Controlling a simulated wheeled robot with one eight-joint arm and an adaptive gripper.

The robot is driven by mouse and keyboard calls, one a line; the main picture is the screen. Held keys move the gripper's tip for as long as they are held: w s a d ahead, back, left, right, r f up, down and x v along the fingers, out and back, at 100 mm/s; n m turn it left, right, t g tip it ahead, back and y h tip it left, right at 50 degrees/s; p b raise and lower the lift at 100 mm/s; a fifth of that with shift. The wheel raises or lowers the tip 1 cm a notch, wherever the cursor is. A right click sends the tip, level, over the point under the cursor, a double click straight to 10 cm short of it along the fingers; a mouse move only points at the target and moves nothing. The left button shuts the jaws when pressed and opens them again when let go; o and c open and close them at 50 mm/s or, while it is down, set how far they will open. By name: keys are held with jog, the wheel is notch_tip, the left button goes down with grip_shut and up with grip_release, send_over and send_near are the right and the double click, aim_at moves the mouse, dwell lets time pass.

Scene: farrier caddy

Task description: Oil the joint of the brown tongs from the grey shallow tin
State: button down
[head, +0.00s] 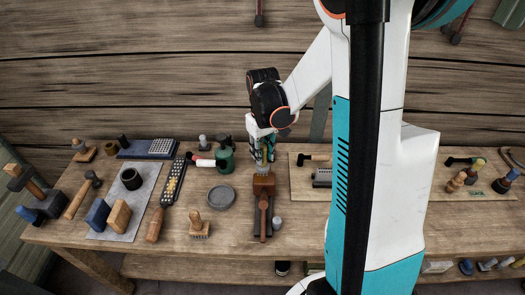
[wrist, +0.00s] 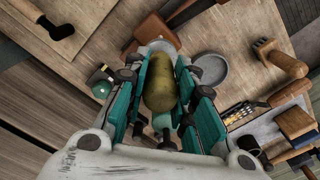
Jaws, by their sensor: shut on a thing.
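The grey shallow tin (head: 221,197) is a round dish on the bench, left of my gripper; it also shows in the wrist view (wrist: 210,69). My gripper (head: 263,150) points down over the bench. It is shut on an olive-yellow rounded thing (wrist: 160,82) with a pale green end, between the teal fingers (wrist: 172,100). Below it stands a brown block (head: 264,184), with a brown long-shaped tool (head: 263,217) in front on a dark base. This tool may be the brown tongs; its joint cannot be made out. I cannot tell whether the held thing touches the block.
A dark green can (head: 225,160) and a red-and-white tool (head: 203,162) stand close left of my gripper. A wooden brush (head: 199,229) and a rasp (head: 174,184) lie further left. A board (head: 299,185) with a hammer (head: 315,157) is at the right.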

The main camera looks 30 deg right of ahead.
aim_at(264, 159)
jog(key=shift+f+b, duration=0.65)
jog(key=shift+f, duration=0.35)
jog(key=shift+f+b, duration=0.55)
jog(key=shift+f, duration=0.1)
dwell(0.3)
jog(key=shift+s+d+r, duration=0.15)
jog(key=shift+s+d, duration=0.55)
jog(key=shift+d, duration=0.3)
jog(key=shift+w+a, duration=0.55)
jog(key=shift+a, duration=0.25)
jog(key=shift+w+a+b, duration=0.1)
jog(key=shift+a+b, duration=0.05)
jog(key=shift+b, duration=0.15)
